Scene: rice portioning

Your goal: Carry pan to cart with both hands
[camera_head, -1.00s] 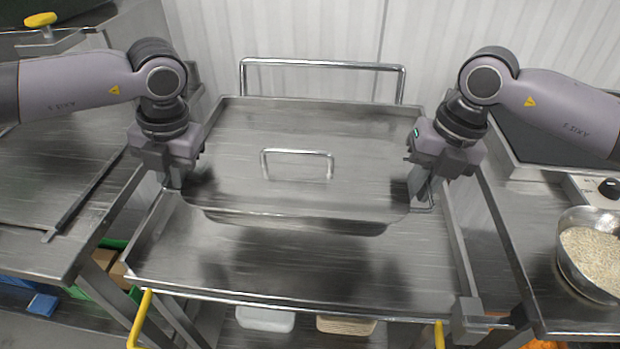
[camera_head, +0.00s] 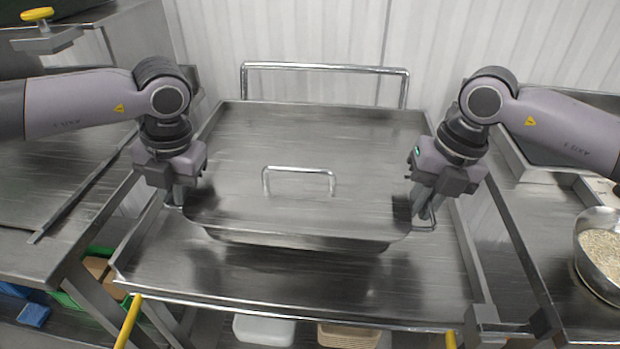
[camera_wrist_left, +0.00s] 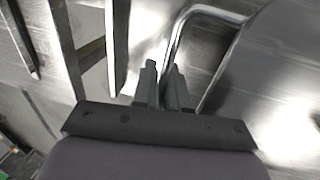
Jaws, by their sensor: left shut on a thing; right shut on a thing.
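The steel pan (camera_head: 300,234) with its lid (camera_head: 310,205) and a raised lid handle (camera_head: 298,170) is over the steel cart (camera_head: 150,270) in the head view. My left gripper (camera_head: 178,200) is shut on the pan's left side handle, whose bent bar also shows in the left wrist view (camera_wrist_left: 180,32). My right gripper (camera_head: 425,212) is shut on the pan's right side handle (camera_head: 428,227). The pan looks roughly level. I cannot tell whether its base touches the cart top.
The cart's push bar (camera_head: 325,67) stands at the back, before a pale ribbed wall. A steel counter (camera_head: 35,215) is on the left. Another counter (camera_head: 530,225) on the right holds a bowl of rice (camera_head: 600,255). Tubs (camera_head: 264,329) sit below the cart top.

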